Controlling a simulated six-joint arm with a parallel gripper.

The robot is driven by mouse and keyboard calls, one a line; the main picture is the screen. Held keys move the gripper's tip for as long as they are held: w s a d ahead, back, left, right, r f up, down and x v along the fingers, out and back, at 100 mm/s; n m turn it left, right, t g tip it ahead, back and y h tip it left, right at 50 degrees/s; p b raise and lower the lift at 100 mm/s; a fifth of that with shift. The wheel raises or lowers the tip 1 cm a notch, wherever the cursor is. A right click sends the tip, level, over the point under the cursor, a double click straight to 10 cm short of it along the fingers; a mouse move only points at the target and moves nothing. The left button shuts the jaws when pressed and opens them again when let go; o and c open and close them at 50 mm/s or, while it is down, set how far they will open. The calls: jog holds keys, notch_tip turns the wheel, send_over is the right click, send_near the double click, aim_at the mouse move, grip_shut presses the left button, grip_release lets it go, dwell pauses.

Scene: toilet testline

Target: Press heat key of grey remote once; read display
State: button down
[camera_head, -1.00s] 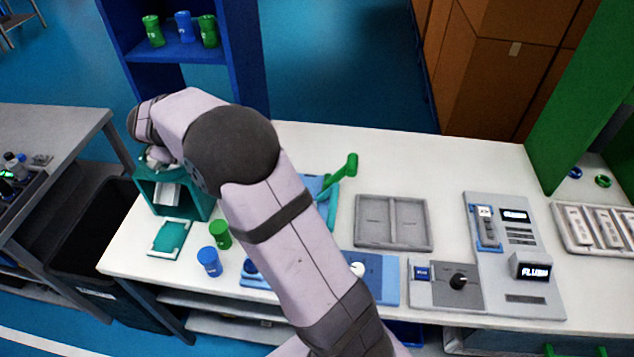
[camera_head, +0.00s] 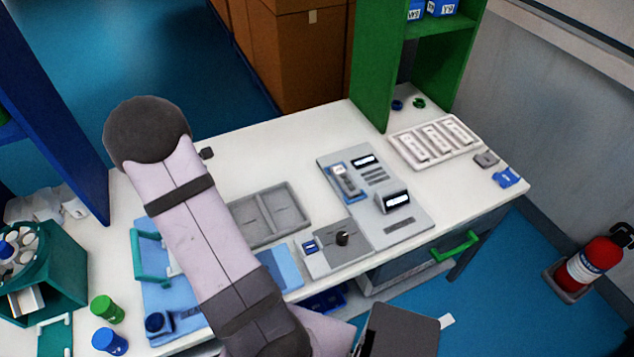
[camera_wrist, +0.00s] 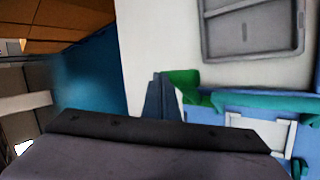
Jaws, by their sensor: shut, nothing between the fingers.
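A light grey remote (camera_head: 347,181) lies in a blue-edged holder on the grey panel (camera_head: 401,223), right of centre in the head view. A small dark display (camera_head: 365,160) with white lettering sits beside it; I cannot read it at this size. A raised box with a lit display (camera_head: 396,200) stands nearer the front. The remote's key labels are too small to read. My gripper (camera_wrist: 160,95) is shut and empty in the wrist view, over the table near a green handle. In the head view my arm mostly hides it. The remote is not in the wrist view.
A white tray (camera_head: 399,145) with several pale slabs lies behind the panel. A grey two-part tray (camera_head: 268,214) and a knob box (camera_head: 342,239) lie between arm and panel. Green and blue cups (camera_head: 108,310) stand front left. A green shelf (camera_head: 372,75) rises behind.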

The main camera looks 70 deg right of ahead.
jog(key=s+d+f+m+g+p, duration=0.1)
jog(key=s+d+f, duration=0.15)
jog(key=s, duration=0.35)
jog(key=s+d+f+g, duration=0.1)
jog(key=s+d, duration=0.3)
jog(key=s, duration=0.3)
notch_tip(320, 180, up, 2)
jog(key=m+t+p, duration=0.3)
jog(key=m+t, duration=0.1)
jog(key=m, duration=0.4)
send_over(352, 187)
jog(key=shift+s+a+r+h, duration=0.1)
jog(key=shift+s+a+h, duration=0.1)
jog(key=shift+a+h, duration=0.25)
jog(key=shift+b, duration=0.35)
notch_tip(352, 187, down, 7)
jog(key=b, duration=0.6)
jog(key=shift+r+b, duration=0.15)
jog(key=shift+b, duration=0.15)
jog(key=shift+f+b, duration=0.8)
jog(key=shift+f, duration=0.25)
jog(key=shift+f, duration=0.15)
jog(key=shift+f, duration=0.3)
